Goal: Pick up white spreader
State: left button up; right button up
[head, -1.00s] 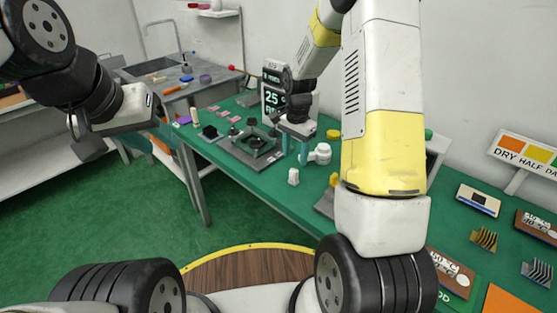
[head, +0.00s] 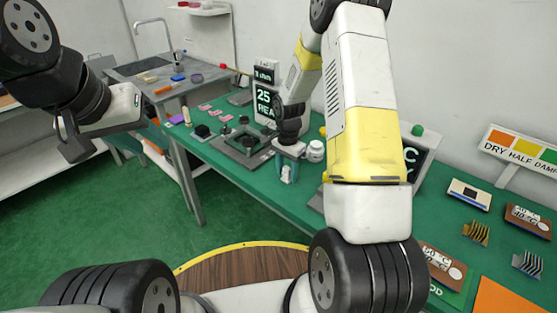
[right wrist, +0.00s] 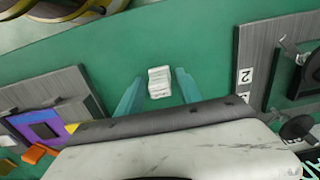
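The white spreader (head: 286,177) is a small white block on the green table, near its front edge. In the right wrist view the white spreader (right wrist: 159,83) shows between the two teal fingers of my right gripper, with green visible on both sides of it. My right gripper (head: 287,168) is open, pointing down over the spreader, and does not appear to touch it. It also shows in the right wrist view (right wrist: 159,74). My left gripper (head: 73,140) hangs at the left, away from the table; its finger opening is unclear.
A white jar (head: 315,151) stands right beside my right gripper. A grey fixture plate (head: 238,146) lies to its left, with a display (head: 264,106) behind. In the wrist view, grey boards (right wrist: 275,62) flank the gripper. A sink counter (head: 152,80) stands at the back left.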

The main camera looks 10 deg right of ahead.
aim_at(287, 168)
grip_shut()
jog(key=shift+r, duration=0.15)
jog(key=shift+r, duration=0.2)
notch_tip(287, 168, up, 3)
jog(key=shift+r, duration=0.1)
jog(key=s+a+r, duration=0.1)
jog(key=s+a, duration=0.7)
jog(key=s, duration=0.5)
jog(key=shift+s+a, duration=0.15)
jog(key=shift+s, duration=0.25)
jog(key=shift+c, duration=2.2)
grip_release()
grip_shut()
